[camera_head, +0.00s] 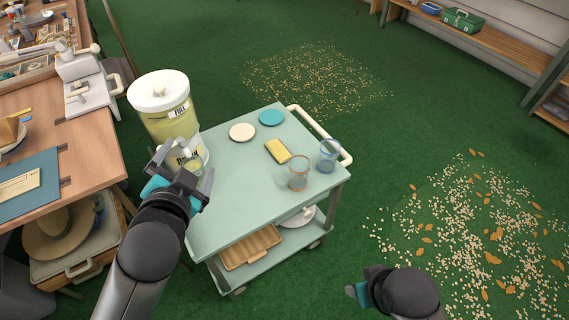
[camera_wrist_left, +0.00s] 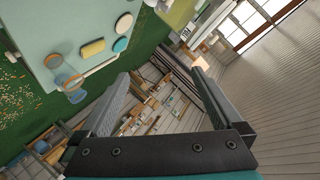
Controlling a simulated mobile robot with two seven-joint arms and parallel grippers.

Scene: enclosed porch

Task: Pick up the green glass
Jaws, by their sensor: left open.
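Two clear tumblers stand on the pale green cart (camera_head: 225,205). One glass (camera_head: 298,173) has an orange-brown rim; the other glass (camera_head: 328,155) is blue-tinted and stands behind it to the right. I see no glass that is plainly green. In the left wrist view the orange-rimmed glass (camera_wrist_left: 53,61) and the blue glass (camera_wrist_left: 73,83) are at the left. My left gripper (camera_head: 184,168) is open and empty, in front of the drink dispenser and well left of both glasses. My right gripper (camera_head: 362,283) is low at the right, away from the cart; its jaws are unclear.
A drink dispenser (camera_head: 166,115) with a white lid stands at the cart's back left. A cream coaster (camera_head: 242,132), a teal coaster (camera_head: 271,117) and a yellow sponge (camera_head: 278,151) lie on top. A wooden workbench (camera_head: 85,150) is at the left. The cart's near left top is clear.

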